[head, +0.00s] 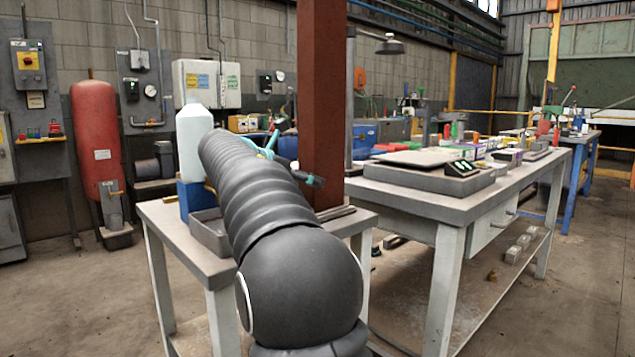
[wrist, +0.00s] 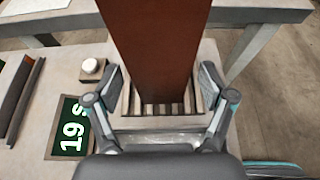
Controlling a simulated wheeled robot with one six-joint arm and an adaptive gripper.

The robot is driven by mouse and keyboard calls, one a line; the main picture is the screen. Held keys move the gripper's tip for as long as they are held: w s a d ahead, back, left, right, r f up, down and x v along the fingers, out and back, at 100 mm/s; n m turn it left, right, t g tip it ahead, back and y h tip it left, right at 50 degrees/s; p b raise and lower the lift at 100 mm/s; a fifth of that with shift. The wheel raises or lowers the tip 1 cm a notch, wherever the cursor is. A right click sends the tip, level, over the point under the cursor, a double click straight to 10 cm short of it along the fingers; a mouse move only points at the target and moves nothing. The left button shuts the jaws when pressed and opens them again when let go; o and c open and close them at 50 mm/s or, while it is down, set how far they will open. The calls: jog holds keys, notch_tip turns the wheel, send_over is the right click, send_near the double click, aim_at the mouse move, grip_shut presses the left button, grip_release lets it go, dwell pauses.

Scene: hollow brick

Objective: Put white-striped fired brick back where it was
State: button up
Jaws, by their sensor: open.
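In the wrist view my gripper (wrist: 160,76) is open, its two fingers spread to either side of a tall red-brown upright (wrist: 155,45). A pale slatted piece with dark gaps (wrist: 134,100) shows between the fingers at the foot of the upright. I cannot tell whether this is the white-striped fired brick, and no other clear view of that brick shows. In the head view my arm covers much of the near table (head: 168,220), and only small parts of my gripper (head: 295,165) show beside the red-brown upright (head: 322,90).
A green display reading "19 s" (wrist: 72,128), a small box with a white knob (wrist: 91,68) and dark bars (wrist: 18,95) lie left of my gripper. A larger cluttered workbench (head: 410,199) is at right.

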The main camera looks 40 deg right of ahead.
jog(key=v, duration=0.6)
jog(key=shift+p, duration=0.4)
jog(key=shift+a, duration=0.1)
